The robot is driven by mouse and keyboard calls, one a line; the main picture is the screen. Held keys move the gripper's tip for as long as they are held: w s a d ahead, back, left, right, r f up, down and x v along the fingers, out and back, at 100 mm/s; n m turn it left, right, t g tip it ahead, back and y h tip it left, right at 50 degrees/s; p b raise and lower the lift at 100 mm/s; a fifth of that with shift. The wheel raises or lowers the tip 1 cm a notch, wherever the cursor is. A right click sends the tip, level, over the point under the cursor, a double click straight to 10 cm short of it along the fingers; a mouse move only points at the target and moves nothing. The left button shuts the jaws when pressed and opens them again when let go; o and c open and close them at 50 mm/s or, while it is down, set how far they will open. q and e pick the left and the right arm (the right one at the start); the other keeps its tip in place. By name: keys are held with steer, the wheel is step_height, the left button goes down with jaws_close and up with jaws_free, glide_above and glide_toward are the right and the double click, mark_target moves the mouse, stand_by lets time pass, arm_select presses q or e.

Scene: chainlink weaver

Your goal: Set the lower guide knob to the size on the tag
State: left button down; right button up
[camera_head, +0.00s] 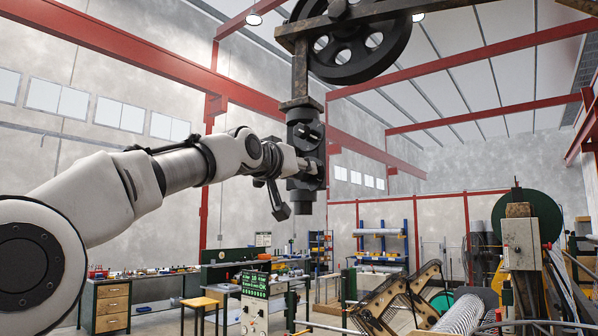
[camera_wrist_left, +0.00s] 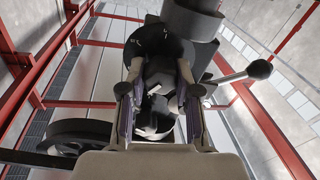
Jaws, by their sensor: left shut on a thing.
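A dark guide block (camera_head: 303,152) hangs on a vertical bar below a large black wheel. It carries an upper knob (camera_head: 309,133) and a lower knob (camera_head: 315,167). My left gripper (camera_head: 304,165) reaches in from the left and is at the lower knob, which it partly hides. In the left wrist view my left gripper (camera_wrist_left: 160,100) has a finger on each side of a dark round knob (camera_wrist_left: 155,122) and is shut on it. The knob's pointer and any scale marks cannot be read. No tag can be made out. My right gripper is not in view.
The black wheel (camera_head: 360,45) is above the block. A lever with a ball end (camera_wrist_left: 258,70) sticks out beside the gripper in the left wrist view. A control box with a green display (camera_head: 255,285) stands below. Benches and machinery fill the lower part.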

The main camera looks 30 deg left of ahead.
arm_select(q)
steer(key=m, duration=0.4)
steer(key=shift+m, duration=0.4)
steer(key=m, duration=0.3)
steer(key=shift+m+h, duration=0.3)
steer(key=shift+m, duration=0.1)
steer(key=m, duration=0.4)
steer(key=shift+d+m, duration=0.1)
steer(key=shift+m, duration=0.3)
steer(key=m, duration=0.4)
steer(key=shift+h+b, duration=0.3)
steer(key=shift+m, duration=0.3)
steer(key=c, duration=1.1)
jaws_free()
steer(key=shift+w+f, duration=0.15)
steer(key=shift+w, duration=0.05)
